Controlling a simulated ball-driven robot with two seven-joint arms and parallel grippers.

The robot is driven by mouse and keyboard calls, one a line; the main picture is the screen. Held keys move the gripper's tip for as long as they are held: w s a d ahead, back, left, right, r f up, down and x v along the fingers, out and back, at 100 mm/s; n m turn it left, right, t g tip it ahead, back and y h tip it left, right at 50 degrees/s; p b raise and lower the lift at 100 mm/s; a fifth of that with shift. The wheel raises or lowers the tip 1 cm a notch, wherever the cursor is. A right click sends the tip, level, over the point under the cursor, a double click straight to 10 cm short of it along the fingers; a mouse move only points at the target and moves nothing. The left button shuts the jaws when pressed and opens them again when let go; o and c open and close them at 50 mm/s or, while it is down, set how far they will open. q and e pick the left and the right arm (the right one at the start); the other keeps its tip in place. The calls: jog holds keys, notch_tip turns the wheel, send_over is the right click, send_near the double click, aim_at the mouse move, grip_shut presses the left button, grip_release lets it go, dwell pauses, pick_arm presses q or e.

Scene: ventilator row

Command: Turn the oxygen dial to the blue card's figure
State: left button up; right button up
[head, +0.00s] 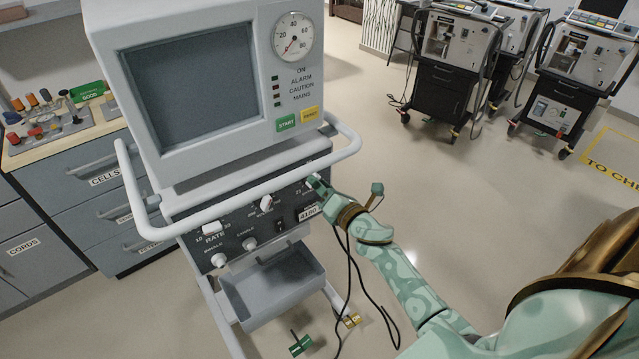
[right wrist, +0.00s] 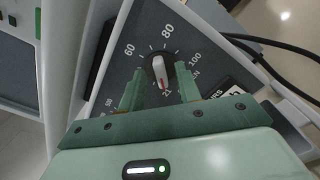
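My right gripper (right wrist: 159,84) is open, with one green finger on each side of the knob and small gaps seeming to show. In the head view my right gripper (head: 314,182) is at the right end of the panel (head: 236,228) and mostly hides the dial. I cannot see a blue card. My left gripper is not in view.
A white rail (head: 262,172) runs around the ventilator just above the panel, close to my right gripper. Other knobs, including a rate dial (head: 213,227), lie to the left. A grey tray (head: 272,312) is below. A drawer counter (head: 75,150) stands left; open floor lies right.

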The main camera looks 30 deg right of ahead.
jog(key=shift+w, duration=0.5)
jog(key=shift+c, duration=0.3)
grip_shut()
jog(key=shift+a+f+m+p, duration=0.15)
jog(key=shift+m+p, duration=1.05)
jog(key=shift+m, duration=3.25)
jog(key=shift+d+f+m+p, duration=0.2)
jog(key=shift+m+p, duration=1)
jog(key=shift+m, duration=3.2)
jog(key=shift+a+f+m+p, duration=0.25)
jog(key=shift+m+p, duration=0.95)
jog(key=shift+m, duration=3.25)
jog(key=shift+s, duration=0.1)
